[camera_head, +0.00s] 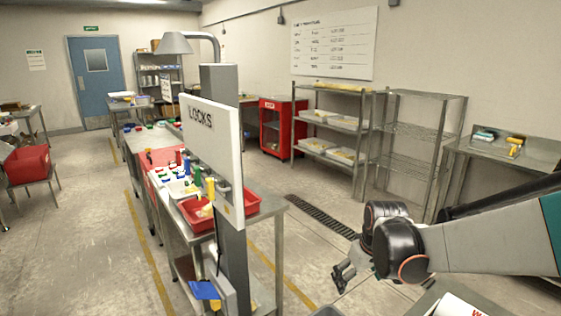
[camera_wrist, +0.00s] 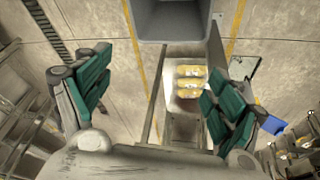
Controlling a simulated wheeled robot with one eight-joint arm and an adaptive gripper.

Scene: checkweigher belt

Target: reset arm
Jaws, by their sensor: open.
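My arm reaches in from the right edge of the head view. My gripper (camera_head: 345,274) hangs at its end over the floor, apart from the workbench (camera_head: 262,207) to its left. In the wrist view my gripper (camera_wrist: 152,88) is open, its two green-padded fingers wide apart. Nothing is between the fingers. Behind them, farther off, yellow packs (camera_wrist: 190,82) lie on a pale surface.
A sign panel (camera_head: 213,160) on a grey column rises at the workbench's near end. Red trays (camera_head: 196,222) and colored blocks lie on the bench. Wire shelves (camera_head: 420,140) and a metal table (camera_head: 540,160) line the right wall. A drain grate (camera_head: 320,217) crosses the open floor.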

